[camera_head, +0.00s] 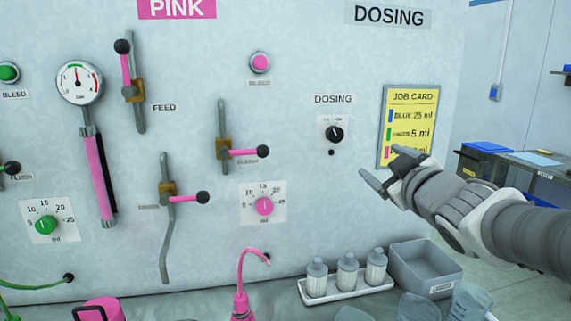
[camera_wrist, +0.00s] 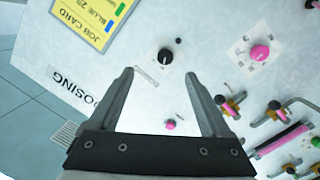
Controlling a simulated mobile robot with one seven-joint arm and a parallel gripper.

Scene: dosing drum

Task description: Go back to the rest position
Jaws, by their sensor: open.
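My gripper (camera_head: 385,172) is at the right of the head view, in front of the wall panel and near the lower left of the yellow job card (camera_head: 408,105). Its two fingers are apart with nothing between them. In the wrist view my gripper (camera_wrist: 160,85) also shows open and empty, pointing at the panel. The black dosing knob (camera_wrist: 166,56) lies beyond the fingertips there. The same knob (camera_head: 335,133) is left of my gripper in the head view.
Bottles on a white tray (camera_head: 346,289) and a grey bin (camera_head: 424,266) stand below my arm. Pink-handled valves (camera_head: 238,153) and a pink dial (camera_head: 264,206) are on the panel to the left. A dark bench (camera_head: 510,170) stands behind at the right.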

